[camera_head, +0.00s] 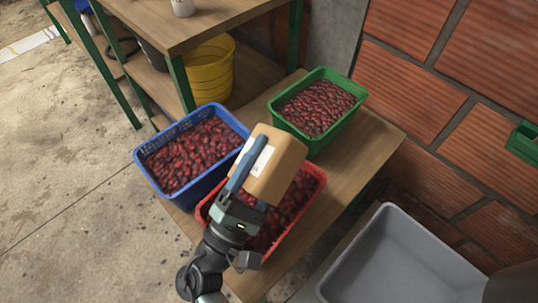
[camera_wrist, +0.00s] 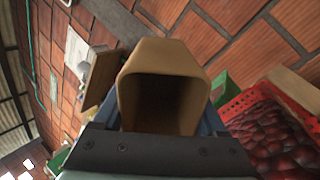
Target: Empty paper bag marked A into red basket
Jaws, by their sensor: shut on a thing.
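My gripper (camera_head: 250,183) is shut on a brown paper bag (camera_head: 275,172), with a blue finger along its side. The bag is held tilted above the red basket (camera_head: 318,188). A white label shows on the bag, but its letter is too small to read. In the wrist view, the bag's open mouth (camera_wrist: 165,100) faces the camera and its inside is dark, so I cannot tell whether anything is in it. The red basket holds dark red fruit and shows at the right of the wrist view (camera_wrist: 238,104). The bag and my arm hide part of the basket.
A blue basket (camera_head: 143,160) and a green basket (camera_head: 362,92), both with red fruit, stand on the same wooden bench (camera_head: 378,137). A grey bin (camera_head: 385,215) is at the lower right. A yellow bucket (camera_head: 210,75) stands behind. A brick wall bounds the right.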

